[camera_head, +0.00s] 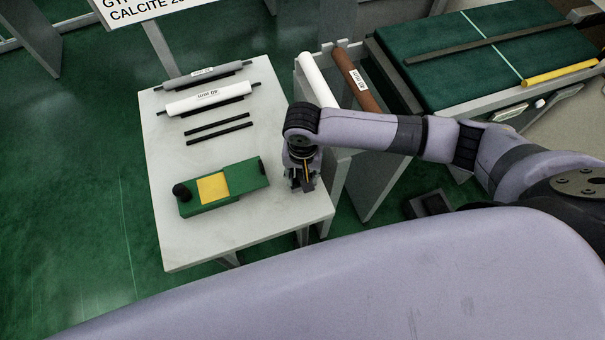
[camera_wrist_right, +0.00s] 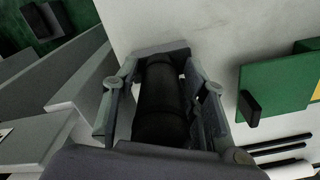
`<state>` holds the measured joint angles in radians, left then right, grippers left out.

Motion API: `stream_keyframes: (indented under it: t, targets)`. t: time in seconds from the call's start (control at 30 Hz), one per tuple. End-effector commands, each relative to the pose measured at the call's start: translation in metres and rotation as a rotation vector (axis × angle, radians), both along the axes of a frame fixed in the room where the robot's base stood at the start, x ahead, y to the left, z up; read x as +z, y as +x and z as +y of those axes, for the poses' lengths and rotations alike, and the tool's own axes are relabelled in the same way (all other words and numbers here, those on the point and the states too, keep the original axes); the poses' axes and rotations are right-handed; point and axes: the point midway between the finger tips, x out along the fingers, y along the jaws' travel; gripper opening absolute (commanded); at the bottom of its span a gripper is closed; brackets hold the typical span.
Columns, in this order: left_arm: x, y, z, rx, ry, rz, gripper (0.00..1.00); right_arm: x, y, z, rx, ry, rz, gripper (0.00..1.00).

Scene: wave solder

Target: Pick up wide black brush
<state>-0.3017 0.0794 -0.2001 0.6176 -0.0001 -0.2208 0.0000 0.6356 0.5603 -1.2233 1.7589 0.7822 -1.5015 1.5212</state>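My right gripper (camera_head: 302,182) points down over the near right corner of the white table. It also shows in the right wrist view (camera_wrist_right: 160,85). There its two fingers stand wide apart on either side of a thick black shape, which I take to be the wide black brush (camera_wrist_right: 160,105). Narrow light gaps show between the black shape and the fingers, so I see no firm grip. In the head view the gripper mostly hides what is beneath it. My left gripper is not in view.
A green block with a yellow patch (camera_head: 213,187) lies left of the gripper. Two thin black bars (camera_head: 218,128), a white roller (camera_head: 207,99) and a grey roller (camera_head: 203,76) lie farther back. A rack with white and brown rolls (camera_head: 355,78) stands to the right.

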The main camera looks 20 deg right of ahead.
Motion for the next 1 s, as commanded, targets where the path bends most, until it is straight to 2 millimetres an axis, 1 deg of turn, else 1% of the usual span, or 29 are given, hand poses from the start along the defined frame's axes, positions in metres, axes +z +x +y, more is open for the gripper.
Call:
stream_keyframes:
  t: [0.03,0.07,0.53,1.0]
  targets:
    - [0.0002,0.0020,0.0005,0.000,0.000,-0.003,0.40,0.0000,-0.0001,0.0000,0.000,-0.001,0.000,0.34]
    - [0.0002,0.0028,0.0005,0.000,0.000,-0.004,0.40,0.0000,-0.0002,-0.0001,0.000,-0.001,0.000,0.32]
    - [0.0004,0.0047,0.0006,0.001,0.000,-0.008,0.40,-0.0002,-0.0003,-0.0004,0.000,-0.002,0.001,0.01]
    - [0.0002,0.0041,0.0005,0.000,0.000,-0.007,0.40,0.0014,-0.0002,-0.0005,0.000,-0.001,0.000,0.00]
